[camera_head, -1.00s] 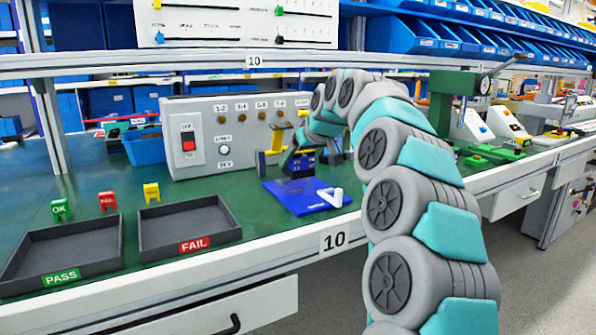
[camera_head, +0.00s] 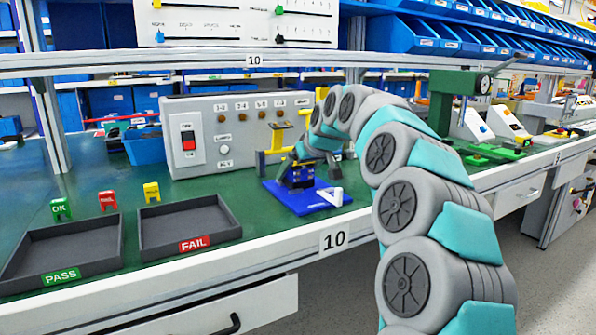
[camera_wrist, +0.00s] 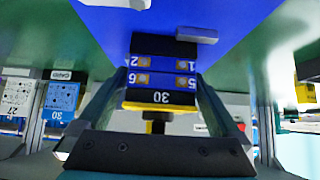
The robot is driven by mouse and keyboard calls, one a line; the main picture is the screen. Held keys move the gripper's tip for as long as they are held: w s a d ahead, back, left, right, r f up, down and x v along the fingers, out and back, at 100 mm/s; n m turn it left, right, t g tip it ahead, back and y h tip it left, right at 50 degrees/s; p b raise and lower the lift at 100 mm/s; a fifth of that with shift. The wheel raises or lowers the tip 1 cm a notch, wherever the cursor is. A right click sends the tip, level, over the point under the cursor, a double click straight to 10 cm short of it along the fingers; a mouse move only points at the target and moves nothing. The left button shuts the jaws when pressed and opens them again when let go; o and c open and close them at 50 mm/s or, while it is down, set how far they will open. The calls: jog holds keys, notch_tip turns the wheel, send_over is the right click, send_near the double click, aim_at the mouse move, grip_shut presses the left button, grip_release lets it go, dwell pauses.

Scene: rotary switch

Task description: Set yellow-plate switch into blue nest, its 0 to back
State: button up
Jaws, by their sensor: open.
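The switch (camera_head: 297,175) is a dark block with blue bands and sits low at the blue nest (camera_head: 285,199), whose flat blue base carries a white lever (camera_head: 333,196). In the wrist view the switch (camera_wrist: 160,80) shows terminal numbers 1, 2, 5, 6 and the label 30. The 0 mark is not readable, and whether the switch is fully seated cannot be told.
A grey control box (camera_head: 240,135) stands behind the nest, with a yellow stand (camera_head: 278,135) in front of it. The PASS tray (camera_head: 65,245) and FAIL tray (camera_head: 190,225) lie at left. Green fixtures (camera_head: 490,152) are at right. Green bench is clear between trays and nest.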

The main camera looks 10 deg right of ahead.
jog(key=shift+r, duration=0.1)
jog(key=shift+r, duration=0.15)
jog(key=v, duration=1.2)
jog(key=shift+s, duration=0.1)
